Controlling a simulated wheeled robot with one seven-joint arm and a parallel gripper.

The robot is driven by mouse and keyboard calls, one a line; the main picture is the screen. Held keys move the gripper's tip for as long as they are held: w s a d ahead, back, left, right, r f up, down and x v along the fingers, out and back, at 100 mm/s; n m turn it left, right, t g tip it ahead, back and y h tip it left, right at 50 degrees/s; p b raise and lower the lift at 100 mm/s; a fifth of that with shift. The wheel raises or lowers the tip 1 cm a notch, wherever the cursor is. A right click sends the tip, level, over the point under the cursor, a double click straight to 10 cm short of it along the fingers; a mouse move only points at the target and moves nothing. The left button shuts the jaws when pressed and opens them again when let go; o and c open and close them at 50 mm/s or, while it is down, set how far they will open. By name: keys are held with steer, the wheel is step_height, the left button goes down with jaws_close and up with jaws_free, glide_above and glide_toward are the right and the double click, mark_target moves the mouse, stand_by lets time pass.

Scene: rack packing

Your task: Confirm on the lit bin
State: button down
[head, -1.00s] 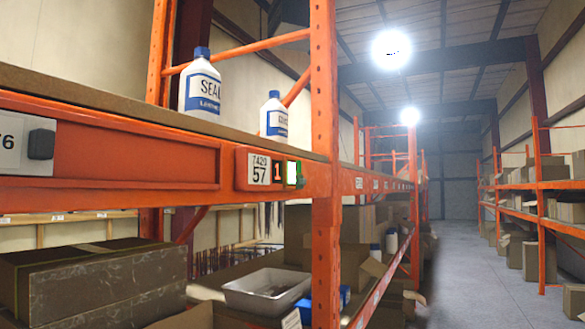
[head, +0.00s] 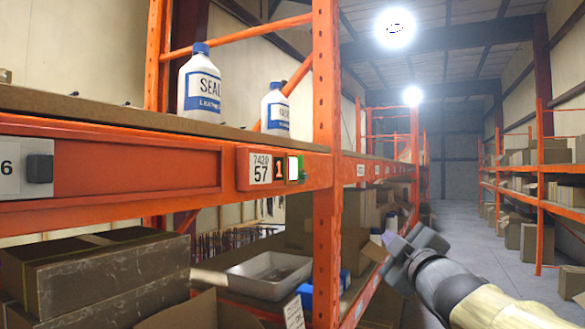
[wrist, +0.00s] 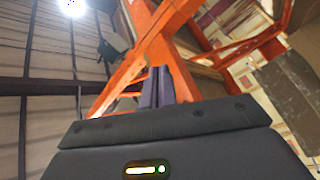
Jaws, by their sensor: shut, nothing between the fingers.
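The lit bin module (head: 269,169) is on the orange shelf beam in the head view, left of the upright. It has a label reading 7420 57, a lit orange "1" display (head: 279,171) and a white-and-green button (head: 295,169) at its right end. My gripper (head: 388,238) is at the lower right of the head view, to the right of the upright and below the module, apart from both. Its fingers (wrist: 156,88) are together and empty in the wrist view, pointing toward orange rack steel. The module does not show clearly in the wrist view.
The orange upright (head: 326,150) stands between my gripper and the module. Two white bottles, one labelled SEAL (head: 200,85), stand on the shelf above. A grey tray (head: 268,275) and cardboard boxes (head: 95,280) are on the lower shelf. The aisle (head: 470,240) at right is clear.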

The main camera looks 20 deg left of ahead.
steer(key=s+a+r+n+y, duration=0.2)
steer(key=a+r+n+y, duration=0.1)
steer(key=r, duration=0.3)
steer(key=s+a+r+n+g+y+p, duration=0.1)
steer(key=s+a+r+n+y, duration=0.2)
steer(key=r, duration=0.4)
steer(key=shift+s+n+y, duration=0.25)
steer(key=shift+n+y, duration=0.15)
steer(key=shift+a, duration=0.1)
glide_toward(297, 162)
steer(key=shift+d+x, duration=0.25)
steer(key=shift+x, duration=2.15)
steer(key=shift+w+r+b, duration=0.1)
steer(key=shift+w+b, duration=0.1)
steer(key=shift+b, duration=0.15)
steer(key=shift+a, duration=0.35)
